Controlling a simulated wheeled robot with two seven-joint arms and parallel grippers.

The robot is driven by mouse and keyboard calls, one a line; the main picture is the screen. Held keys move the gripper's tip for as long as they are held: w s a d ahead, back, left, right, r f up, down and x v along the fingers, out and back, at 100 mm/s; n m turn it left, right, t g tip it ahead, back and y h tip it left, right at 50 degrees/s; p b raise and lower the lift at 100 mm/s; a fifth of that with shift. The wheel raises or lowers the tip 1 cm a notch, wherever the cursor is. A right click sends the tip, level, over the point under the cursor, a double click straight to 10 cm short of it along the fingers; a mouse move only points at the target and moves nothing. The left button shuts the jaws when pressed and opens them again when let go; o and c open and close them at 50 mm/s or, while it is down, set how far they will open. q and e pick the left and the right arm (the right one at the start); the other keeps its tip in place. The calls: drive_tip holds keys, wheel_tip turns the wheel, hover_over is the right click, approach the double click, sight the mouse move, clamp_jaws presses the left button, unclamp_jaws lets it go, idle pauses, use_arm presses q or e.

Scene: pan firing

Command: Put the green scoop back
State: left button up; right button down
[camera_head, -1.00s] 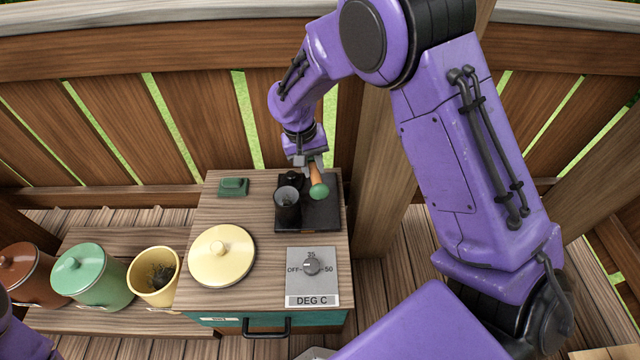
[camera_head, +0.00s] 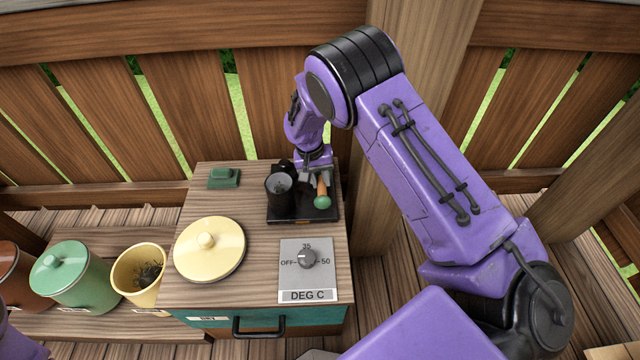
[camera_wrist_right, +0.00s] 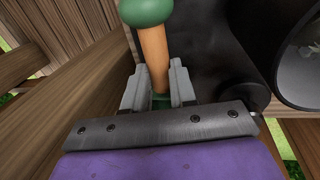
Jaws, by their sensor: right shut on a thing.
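The green scoop shows a wooden handle with a round green end (camera_head: 322,201) in the head view; the handle (camera_wrist_right: 153,55) also shows in the right wrist view. My right gripper (camera_head: 319,178) is shut on the handle, over the black stand (camera_head: 290,213) at the back right of the cabinet top. In the right wrist view the fingers (camera_wrist_right: 158,88) sit on both sides of the handle. A little green shows between the fingers; the scoop's other end is hidden. A dark cup (camera_head: 280,190) stands on the stand, left of the gripper. Only a sliver of my left arm shows.
A yellow pot (camera_head: 138,275) without a lid, a green pot (camera_head: 70,280) and a brown pot (camera_head: 14,278) stand lower left.

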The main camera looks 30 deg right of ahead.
sight(318, 182)
drive_tip(key=shift+f+p, duration=0.55)
drive_tip(key=shift+f, duration=0.55)
drive_tip(key=c, duration=0.9)
unclamp_jaws()
drive_tip(key=shift+f, duration=0.1)
drive_tip(key=shift+f+b, duration=0.1)
drive_tip(key=shift+b, duration=0.3)
drive_tip(key=shift+f+b, duration=0.4)
drive_tip(key=shift+b, duration=0.3)
wheel_tip(318, 182, up, 11)
drive_tip(key=w+a+p, duration=0.1)
drive_tip(key=p, duration=0.1)
drive_tip(key=shift+w+a+p, duration=0.2)
drive_tip(key=shift+a+p, duration=0.1)
drive_tip(key=shift+a, duration=0.05)
